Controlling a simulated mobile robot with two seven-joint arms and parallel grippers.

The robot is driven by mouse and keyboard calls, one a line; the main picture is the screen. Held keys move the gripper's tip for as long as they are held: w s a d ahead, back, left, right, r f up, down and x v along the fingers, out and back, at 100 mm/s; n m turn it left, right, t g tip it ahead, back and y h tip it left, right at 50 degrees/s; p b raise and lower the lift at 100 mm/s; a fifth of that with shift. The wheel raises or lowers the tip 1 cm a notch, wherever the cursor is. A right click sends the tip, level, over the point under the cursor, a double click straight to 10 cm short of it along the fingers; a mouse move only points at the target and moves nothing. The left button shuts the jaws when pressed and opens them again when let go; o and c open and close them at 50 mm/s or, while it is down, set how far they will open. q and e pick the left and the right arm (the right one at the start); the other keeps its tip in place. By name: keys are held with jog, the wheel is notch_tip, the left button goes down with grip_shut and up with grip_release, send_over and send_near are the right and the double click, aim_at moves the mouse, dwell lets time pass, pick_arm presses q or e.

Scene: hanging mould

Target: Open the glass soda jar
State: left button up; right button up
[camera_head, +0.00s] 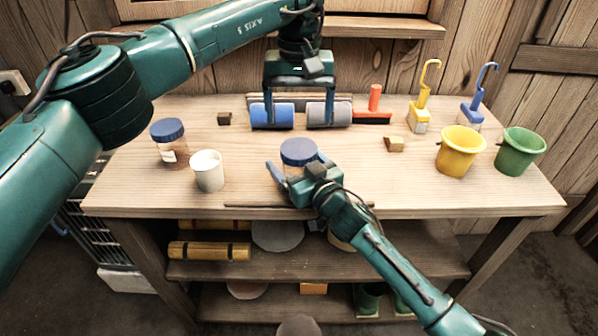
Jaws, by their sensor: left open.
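A clear glass jar with a blue lid (298,149) stands upright near the table's front middle, lid on. My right gripper (297,168) is at this jar from the front, its fingers beside the jar body; whether they press on it is unclear. A second jar with a blue lid (169,142), brownish contents and a white label stands at the left, lid on. I cannot tell which jar is the soda jar. My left gripper (298,92) is open, pointing down behind the middle jar. Its fingers are above or in front of a blue roller (271,116) and a grey roller (329,115).
A white cup (207,171) stands beside the left jar. A red-handled tool (373,106), a yellow hooked tool (421,102) and a blue hooked tool (475,104) stand at the back right. Yellow (460,152) and green (520,152) buckets stand at the right. Table (400,185) front right is clear.

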aim_at(299, 148)
jog(key=c, duration=1.6)
pick_arm(q)
jog(key=shift+n, duration=0.6)
pick_arm(e)
jog(key=shift+c, duration=0.9)
pick_arm(q)
jog(key=n, duration=0.2)
jog(key=shift+n, duration=0.4)
pick_arm(e)
grip_shut()
pick_arm(q)
jog(key=shift+f, duration=0.25)
jog(key=shift+n, duration=0.3)
notch_tip(299, 148, down, 8)
jog(key=shift+r, duration=0.25)
